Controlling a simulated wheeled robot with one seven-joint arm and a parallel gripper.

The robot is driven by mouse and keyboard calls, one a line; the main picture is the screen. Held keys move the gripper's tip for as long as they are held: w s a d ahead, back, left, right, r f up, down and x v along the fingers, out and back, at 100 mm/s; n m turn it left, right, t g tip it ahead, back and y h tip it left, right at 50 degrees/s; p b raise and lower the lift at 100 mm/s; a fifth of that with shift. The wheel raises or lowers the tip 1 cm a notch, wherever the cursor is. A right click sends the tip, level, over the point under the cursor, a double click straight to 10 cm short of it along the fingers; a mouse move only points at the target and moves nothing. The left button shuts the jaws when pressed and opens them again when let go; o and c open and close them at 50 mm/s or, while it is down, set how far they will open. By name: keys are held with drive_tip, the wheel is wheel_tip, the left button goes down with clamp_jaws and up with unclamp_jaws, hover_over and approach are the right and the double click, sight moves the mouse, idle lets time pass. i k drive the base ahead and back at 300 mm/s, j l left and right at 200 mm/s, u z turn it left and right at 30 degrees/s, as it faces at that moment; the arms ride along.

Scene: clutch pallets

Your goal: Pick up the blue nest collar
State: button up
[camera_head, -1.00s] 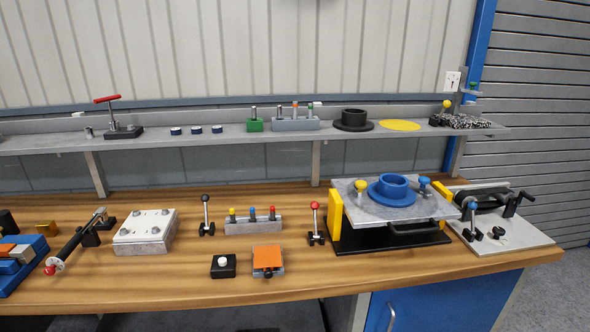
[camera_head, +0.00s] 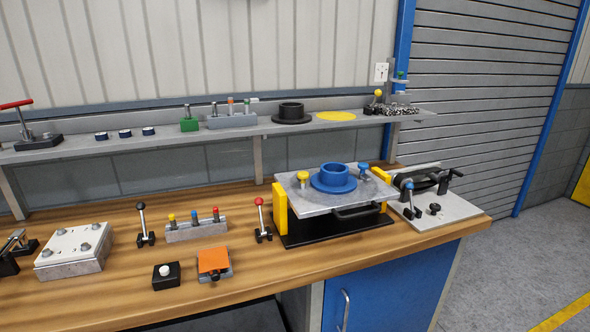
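The blue nest collar (camera_head: 334,178) is a short blue ring on a wide round flange. It sits upright on the raised grey plate (camera_head: 310,202) of the pallet fixture at the right part of the bench. A yellow-topped knob (camera_head: 303,178) stands to its left and a blue-topped knob (camera_head: 362,171) to its right, both close to the flange. My gripper is not in view.
The wooden bench (camera_head: 200,283) holds a red-knobbed lever (camera_head: 261,220) left of the fixture and a grey plate with a black crank device (camera_head: 432,210) to its right. A black collar (camera_head: 291,112) stands on the shelf behind. Bare floor (camera_head: 500,270) lies right.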

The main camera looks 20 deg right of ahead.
sight(326, 182)
drive_tip(key=i+j+z, duration=0.85)
drive_tip(key=k+l, duration=0.05)
